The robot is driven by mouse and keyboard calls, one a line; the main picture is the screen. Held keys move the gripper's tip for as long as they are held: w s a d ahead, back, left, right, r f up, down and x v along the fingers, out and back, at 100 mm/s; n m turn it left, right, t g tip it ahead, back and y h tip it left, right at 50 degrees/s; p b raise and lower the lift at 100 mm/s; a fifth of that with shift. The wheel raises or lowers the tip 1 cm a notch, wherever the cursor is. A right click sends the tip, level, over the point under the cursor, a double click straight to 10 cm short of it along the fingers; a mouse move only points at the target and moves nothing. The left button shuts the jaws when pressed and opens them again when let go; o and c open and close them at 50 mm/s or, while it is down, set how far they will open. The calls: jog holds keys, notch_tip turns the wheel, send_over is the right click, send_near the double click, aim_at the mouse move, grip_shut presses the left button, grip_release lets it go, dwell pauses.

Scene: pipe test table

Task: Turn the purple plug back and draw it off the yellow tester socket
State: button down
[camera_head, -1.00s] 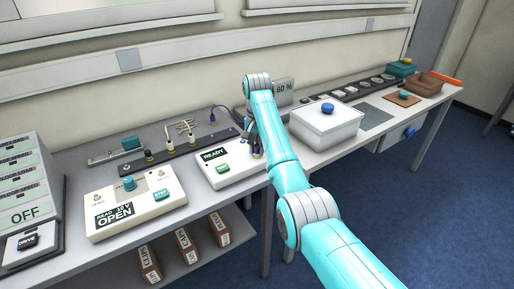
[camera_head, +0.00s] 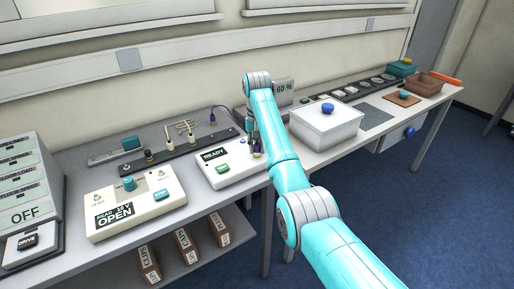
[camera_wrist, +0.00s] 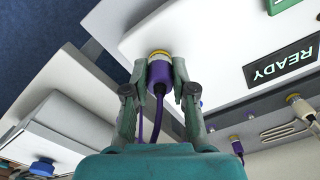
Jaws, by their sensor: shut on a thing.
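The purple plug (camera_wrist: 160,72) stands at the yellow tester socket (camera_wrist: 158,54) in the wrist view, its end against the yellow ring. I cannot tell how deep it sits. My gripper (camera_wrist: 160,88) is shut on the plug, with one finger on each side, and the purple cord runs back between the fingers. In the head view my gripper (camera_head: 256,146) is at the right end of the white tester box (camera_head: 225,177), whose display reads READY. There the plug is small and mostly hidden by my gripper and arm.
A white lidded box (camera_head: 326,130) with a blue knob stands close to the right of my arm. A cream meter box (camera_head: 135,215) reading OPEN is to the left. Behind are a dark rail with plugs (camera_head: 170,150) and another purple connector (camera_head: 212,118).

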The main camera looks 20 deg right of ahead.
aim_at(257, 144)
jog(key=shift+r, duration=1.15)
jog(key=shift+r, duration=0.15)
jog(key=shift+r, duration=2.85)
